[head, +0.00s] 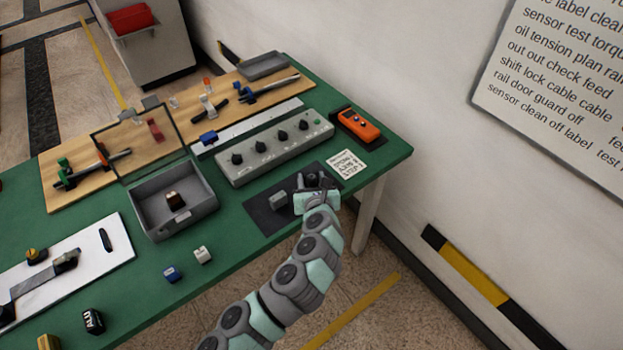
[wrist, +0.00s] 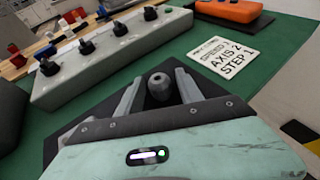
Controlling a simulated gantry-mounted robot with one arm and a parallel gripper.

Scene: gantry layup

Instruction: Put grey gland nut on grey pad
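A small dark grey rounded nut with a hole in its top, seemingly the grey gland nut (wrist: 160,86), stands upright between my fingers in the wrist view. It appears to rest on the dark grey pad (wrist: 95,112). My gripper (wrist: 158,82) is open around it, with a gap visible on each side. In the head view my gripper (head: 314,182) is low over the right end of the pad (head: 262,212), and its fingers partly hide the nut. A small lighter grey block (head: 278,201) is on the pad, left of my gripper.
A grey control box (head: 274,146) with several black knobs stands behind the pad. A white printed card (head: 346,164) and an orange device (head: 357,125) are at the right. A grey bin (head: 150,204) holding a small dark item is at left. Green tabletop (head: 222,228) is clear between bin and pad.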

